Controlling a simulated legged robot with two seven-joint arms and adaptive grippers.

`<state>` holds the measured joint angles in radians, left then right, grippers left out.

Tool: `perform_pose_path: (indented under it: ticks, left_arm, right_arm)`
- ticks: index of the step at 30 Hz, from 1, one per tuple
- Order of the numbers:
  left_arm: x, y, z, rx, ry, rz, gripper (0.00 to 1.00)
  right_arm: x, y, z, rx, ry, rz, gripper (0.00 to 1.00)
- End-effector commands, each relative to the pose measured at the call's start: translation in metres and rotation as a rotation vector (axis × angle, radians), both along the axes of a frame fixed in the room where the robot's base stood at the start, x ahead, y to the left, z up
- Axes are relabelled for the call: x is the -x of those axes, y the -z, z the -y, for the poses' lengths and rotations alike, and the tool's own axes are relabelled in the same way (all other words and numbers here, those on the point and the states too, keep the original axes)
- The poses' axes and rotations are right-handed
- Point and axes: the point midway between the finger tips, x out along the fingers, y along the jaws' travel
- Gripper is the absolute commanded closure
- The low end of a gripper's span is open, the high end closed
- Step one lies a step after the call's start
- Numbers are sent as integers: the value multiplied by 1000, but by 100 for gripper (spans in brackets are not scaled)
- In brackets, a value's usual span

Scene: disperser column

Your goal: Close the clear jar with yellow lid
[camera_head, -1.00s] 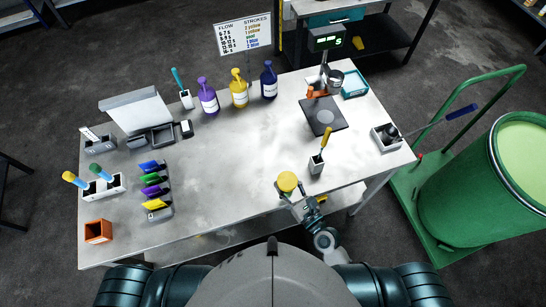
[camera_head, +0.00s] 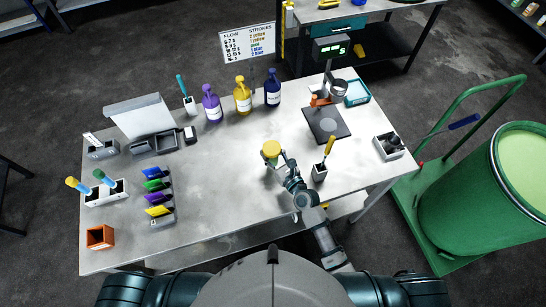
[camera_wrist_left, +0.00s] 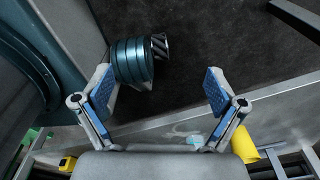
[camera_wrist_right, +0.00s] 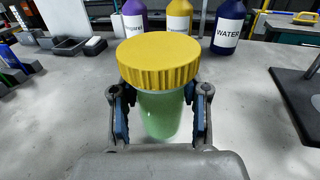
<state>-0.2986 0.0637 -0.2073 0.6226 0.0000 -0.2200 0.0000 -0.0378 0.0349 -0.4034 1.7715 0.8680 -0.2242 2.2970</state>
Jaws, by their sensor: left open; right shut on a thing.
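The clear jar (camera_wrist_right: 160,112) has green contents and a ribbed yellow lid (camera_wrist_right: 158,60) that sits on its top. In the right wrist view the jar stands between the fingers of my right gripper (camera_wrist_right: 160,115), which is shut on it. In the head view the yellow lid (camera_head: 271,148) shows near the middle of the table, with my right gripper (camera_head: 278,160) at it. Whether the lid is fully tight cannot be told. My left gripper (camera_wrist_left: 163,90) is open and empty in the left wrist view, with floor and a table edge beyond it.
The table (camera_head: 230,190) has clear room left of the jar. Purple (camera_head: 211,105), yellow (camera_head: 242,97) and blue (camera_head: 272,90) bottles stand behind.

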Motion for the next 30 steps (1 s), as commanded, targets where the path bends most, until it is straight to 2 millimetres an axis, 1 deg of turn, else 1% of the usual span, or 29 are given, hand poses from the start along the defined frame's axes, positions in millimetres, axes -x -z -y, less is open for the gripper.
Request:
perform_pose_path:
  ticks: [3,9,12,16,22,23,24,25,26,30]
  left_arm:
    - [0,1,-11,-12,1,0,5]
    - [2,12,-27,-33,-2,-4,5]
    - [3,13,-31,-36,-2,-5,5]
    - [3,13,-26,-31,-4,-6,5]
    - [4,15,-5,-5,-3,-7,5]
    - [4,16,-3,-3,-2,-7,5]
    - [5,15,-2,-3,-1,-8,5]
    - [5,15,-2,-3,-1,-8,5]
    - [5,15,-2,-3,-1,-8,5]
    - [5,15,-10,-12,1,-8,5]
  right_arm:
    - [0,3,0,0,0,0,100]
    - [0,31,6,-1,0,0,100]
    - [0,35,8,-7,1,1,100]
    - [0,34,9,-9,2,1,100]
    - [0,37,4,-5,1,0,100]
    - [0,38,4,-4,1,-1,53]
    - [0,37,3,-3,0,-1,43]
    - [0,37,2,-2,0,0,35]
    - [0,37,2,-2,0,-1,30]
    - [0,37,1,-1,1,-1,30]
